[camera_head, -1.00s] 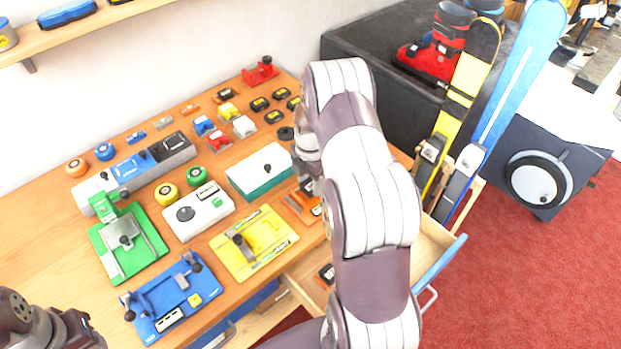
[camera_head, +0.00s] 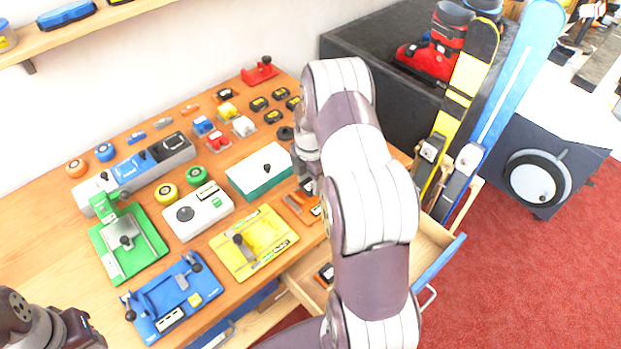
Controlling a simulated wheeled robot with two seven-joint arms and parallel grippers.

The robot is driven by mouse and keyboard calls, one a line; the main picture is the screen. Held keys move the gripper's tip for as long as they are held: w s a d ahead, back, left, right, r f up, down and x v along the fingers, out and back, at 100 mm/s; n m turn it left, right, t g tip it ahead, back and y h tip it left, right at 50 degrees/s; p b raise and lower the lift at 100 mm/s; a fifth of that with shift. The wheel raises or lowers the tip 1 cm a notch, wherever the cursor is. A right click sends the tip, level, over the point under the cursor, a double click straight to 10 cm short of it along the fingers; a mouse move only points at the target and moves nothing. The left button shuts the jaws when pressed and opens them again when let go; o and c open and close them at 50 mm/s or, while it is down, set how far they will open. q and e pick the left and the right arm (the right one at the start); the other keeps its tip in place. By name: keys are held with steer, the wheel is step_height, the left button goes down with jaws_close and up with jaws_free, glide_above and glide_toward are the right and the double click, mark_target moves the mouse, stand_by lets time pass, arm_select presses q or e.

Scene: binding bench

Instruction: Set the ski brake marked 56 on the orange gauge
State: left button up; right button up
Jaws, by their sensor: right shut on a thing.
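My right gripper (camera_head: 307,184) is at the front right of the bench, just above the orange gauge (camera_head: 293,202). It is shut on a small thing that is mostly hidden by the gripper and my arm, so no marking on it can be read. The orange gauge lies flat near the bench's front edge, and its right part is partly covered by my arm. I cannot tell whether the held thing touches the gauge. Part of my left arm shows at the bottom left corner, but its jaws do not show.
Green (camera_head: 146,250), blue (camera_head: 150,320) and yellow (camera_head: 224,262) fixtures stand left of the gauge. A white-topped teal box (camera_head: 245,178) stands close behind it. Several small black parts (camera_head: 260,104) lie farther back. An open drawer (camera_head: 432,232) juts out in front. Skis (camera_head: 520,70) lean at the right.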

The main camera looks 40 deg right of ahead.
steer(key=shift+f, duration=0.15)
steer(key=shift+f+b, duration=0.4)
steer(key=shift+f, duration=0.15)
steer(key=o, duration=1)
steer(key=shift+c, duration=1.3)
steer(key=shift+r, duration=0.15)
